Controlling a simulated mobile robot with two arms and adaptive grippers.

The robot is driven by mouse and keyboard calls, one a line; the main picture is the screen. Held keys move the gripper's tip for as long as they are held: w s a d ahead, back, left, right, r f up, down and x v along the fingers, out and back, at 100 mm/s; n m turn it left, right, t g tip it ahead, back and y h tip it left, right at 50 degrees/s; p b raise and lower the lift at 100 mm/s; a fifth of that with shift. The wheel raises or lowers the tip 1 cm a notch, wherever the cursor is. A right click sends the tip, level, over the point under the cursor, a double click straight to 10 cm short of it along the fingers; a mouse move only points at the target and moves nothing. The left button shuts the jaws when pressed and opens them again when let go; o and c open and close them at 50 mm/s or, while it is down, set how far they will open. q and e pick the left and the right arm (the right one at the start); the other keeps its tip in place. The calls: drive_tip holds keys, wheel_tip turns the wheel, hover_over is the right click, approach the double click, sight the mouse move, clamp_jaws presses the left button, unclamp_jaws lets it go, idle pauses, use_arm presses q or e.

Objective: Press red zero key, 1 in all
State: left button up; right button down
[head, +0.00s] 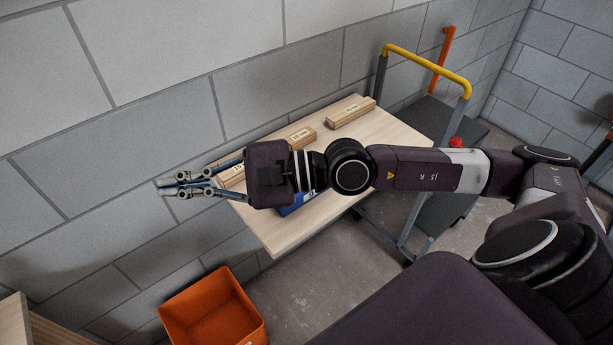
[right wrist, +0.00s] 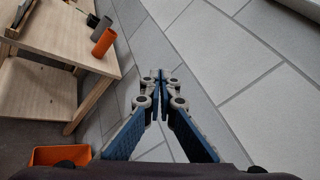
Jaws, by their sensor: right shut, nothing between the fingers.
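My right gripper (head: 164,187) is shut and empty. It reaches out to the left past the end of the wooden table (head: 290,238), in front of the grey block wall. In the right wrist view its blue fingers (right wrist: 160,76) meet at the tips, with only the wall beyond. A blue object (head: 290,210) lies on the table, mostly hidden under my right wrist. I cannot make out a red zero key on its visible part. A small red thing (head: 456,142) shows behind my right forearm; I cannot tell what it is. My left gripper is not in view.
Several labelled wooden battens (head: 350,112) lie along the table's back. An orange bin (head: 213,312) stands on the floor in front. A trolley with a yellow handle (head: 425,66) stands behind the forearm. The right wrist view shows an orange cylinder (right wrist: 103,43) on another wooden bench (right wrist: 60,42).

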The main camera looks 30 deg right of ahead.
drive_tip(key=w+d+f+n+h, duration=0.3)
drive_tip(key=d+f+n+h, duration=0.3)
drive_tip(key=d+f, duration=0.3)
drive_tip(key=w+d+n+h, duration=0.2)
drive_tip(key=d+h, duration=0.5)
drive_tip(key=d, duration=1.2)
drive_tip(key=shift+w+d+n+t, duration=0.2)
drive_tip(key=shift+w+n+t, duration=0.1)
drive_tip(key=shift+w+n, duration=0.15)
drive_tip(key=shift+f, duration=0.15)
wheel_tip(320, 180, down, 7)
drive_tip(key=b, duration=0.4)
drive_tip(key=shift+w+f+b, duration=0.1)
drive_tip(key=shift+f+b, duration=0.1)
drive_tip(key=shift+b, duration=0.15)
drive_tip(key=shift+f+b, duration=0.65)
drive_tip(key=shift+b, duration=0.15)
drive_tip(key=shift+f+b, duration=0.35)
drive_tip(key=shift+b, duration=0.35)
